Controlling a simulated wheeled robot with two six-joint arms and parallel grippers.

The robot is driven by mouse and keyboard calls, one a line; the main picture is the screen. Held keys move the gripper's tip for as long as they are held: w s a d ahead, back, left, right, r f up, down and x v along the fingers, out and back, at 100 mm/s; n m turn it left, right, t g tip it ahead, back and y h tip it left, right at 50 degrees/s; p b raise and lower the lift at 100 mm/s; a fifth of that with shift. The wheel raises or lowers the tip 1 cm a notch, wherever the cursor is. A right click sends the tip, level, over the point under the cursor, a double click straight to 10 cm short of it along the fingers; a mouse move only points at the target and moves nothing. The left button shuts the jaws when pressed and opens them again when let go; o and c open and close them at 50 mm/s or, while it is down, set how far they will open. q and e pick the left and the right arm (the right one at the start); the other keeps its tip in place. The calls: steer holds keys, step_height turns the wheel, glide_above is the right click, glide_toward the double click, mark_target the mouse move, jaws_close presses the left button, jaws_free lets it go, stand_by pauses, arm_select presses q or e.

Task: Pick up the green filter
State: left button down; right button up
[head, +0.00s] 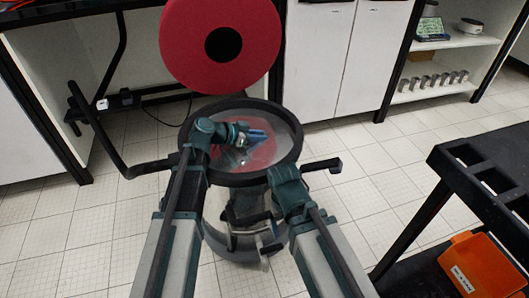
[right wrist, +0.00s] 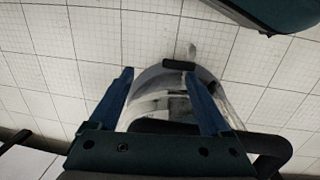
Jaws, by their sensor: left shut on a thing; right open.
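I cannot make out a green filter in either view. The sieve shaker stands at the centre of the head view, with a clear cylindrical body (head: 236,243) and a wide black-rimmed clear lid (head: 288,148) above it. Something red shows through the lid. My left gripper (head: 258,135) is over the lid, its blue fingers shut, apparently on the lid's small centre part; the contact is hard to see. My right gripper (right wrist: 158,73) is open and empty in the right wrist view, its fingers either side of the clear body (right wrist: 168,82). In the head view it is mostly hidden.
White cabinets (head: 322,60) and shelves line the back. A black cart (head: 464,172) with an orange bin (head: 478,265) is at the right. Tiled floor is free between.

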arm_select(q)
step_height(320, 180, up, 10)
steer(key=p, duration=1)
